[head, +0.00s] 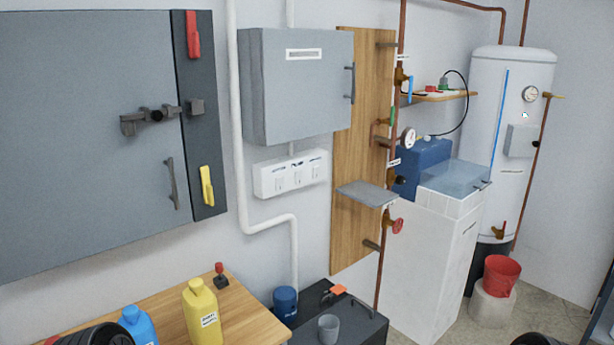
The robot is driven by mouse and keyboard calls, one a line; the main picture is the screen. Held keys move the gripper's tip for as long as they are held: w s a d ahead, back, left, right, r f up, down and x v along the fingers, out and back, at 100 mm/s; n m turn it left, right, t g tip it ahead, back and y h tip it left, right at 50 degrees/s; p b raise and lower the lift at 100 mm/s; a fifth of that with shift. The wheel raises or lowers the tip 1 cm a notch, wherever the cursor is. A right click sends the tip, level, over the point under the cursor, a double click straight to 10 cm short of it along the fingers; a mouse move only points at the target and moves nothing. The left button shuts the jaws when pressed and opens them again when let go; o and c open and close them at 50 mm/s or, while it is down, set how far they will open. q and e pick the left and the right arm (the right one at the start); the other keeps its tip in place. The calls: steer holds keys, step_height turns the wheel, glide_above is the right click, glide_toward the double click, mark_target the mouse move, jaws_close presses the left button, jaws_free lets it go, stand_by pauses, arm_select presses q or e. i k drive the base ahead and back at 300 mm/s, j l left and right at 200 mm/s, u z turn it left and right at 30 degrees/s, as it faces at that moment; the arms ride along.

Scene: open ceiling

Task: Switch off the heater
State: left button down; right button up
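The heater looks to be the tall white cylindrical tank (485,110) standing in the back right corner. A small grey control box (521,141) with a dark round knob (536,144) is on its right side; the knob's setting is too small to read. A white switch box (290,175) with several labelled switches hangs on the wall below a closed grey cabinet (297,85). The switch positions are unclear. No fingers of either gripper show; only dark rounded parts appear at the bottom left and bottom right edges.
A wooden table (245,320) at the lower left bears a yellow bottle (202,318) and a blue bottle (137,327). A white cabinet (425,270) and a red bucket (502,275) stand before the tank.

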mark_target(279, 183)
steer(key=i+l, duration=0.25)
steer(key=l, duration=0.15)
steer(key=i+l, duration=0.25)
steer(key=i+l+u, duration=0.1)
steer(key=i+l, duration=0.15)
steer(key=l, duration=0.25)
steer(key=i+l, duration=0.25)
steer(key=l, duration=0.15)
steer(key=i+l, duration=0.25)
steer(key=l, duration=0.15)
steer(key=i+l+u, duration=0.1)
steer(key=l, duration=0.3)
steer(key=i, duration=0.1)
